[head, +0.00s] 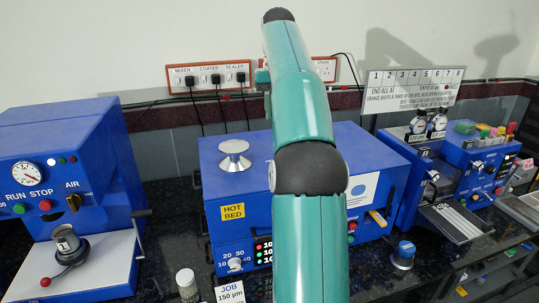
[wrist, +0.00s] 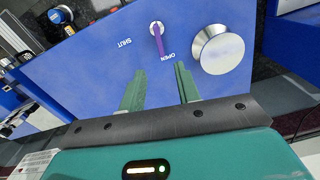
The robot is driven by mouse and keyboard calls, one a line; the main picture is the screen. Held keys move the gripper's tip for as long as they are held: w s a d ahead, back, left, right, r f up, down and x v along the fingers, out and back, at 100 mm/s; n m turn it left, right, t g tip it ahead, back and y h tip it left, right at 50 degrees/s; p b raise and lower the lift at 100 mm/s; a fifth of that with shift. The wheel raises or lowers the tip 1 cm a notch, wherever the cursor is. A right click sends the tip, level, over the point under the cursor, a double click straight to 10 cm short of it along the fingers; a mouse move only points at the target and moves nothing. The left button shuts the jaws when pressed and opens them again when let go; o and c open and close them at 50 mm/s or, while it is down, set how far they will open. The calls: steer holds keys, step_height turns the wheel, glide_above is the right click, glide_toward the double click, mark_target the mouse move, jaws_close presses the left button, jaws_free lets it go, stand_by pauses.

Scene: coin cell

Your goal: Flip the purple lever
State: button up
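The purple lever (wrist: 159,42) shows in the wrist view on top of a blue box. It runs from a round silver pivot down to beside the word OPEN, and the word SHUT is to its left. My gripper (wrist: 158,71) is open, with its two green fingers apart. The lever lies just ahead of the gap between the fingertips, and nothing is visible between them. In the head view my teal arm crosses the middle, and both the lever and the gripper are hidden.
A wide silver knob (wrist: 222,49) stands right of the lever in the wrist view, close to the right finger. It also shows on the blue hot bed box (head: 234,156). A blue press (head: 62,170) stands left and more blue machines (head: 478,160) stand right.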

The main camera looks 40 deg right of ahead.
step_height(320, 180, down, 14)
steer(key=shift+r, duration=0.15)
stand_by(0.4)
steer(key=shift+s, duration=0.1)
jaws_close()
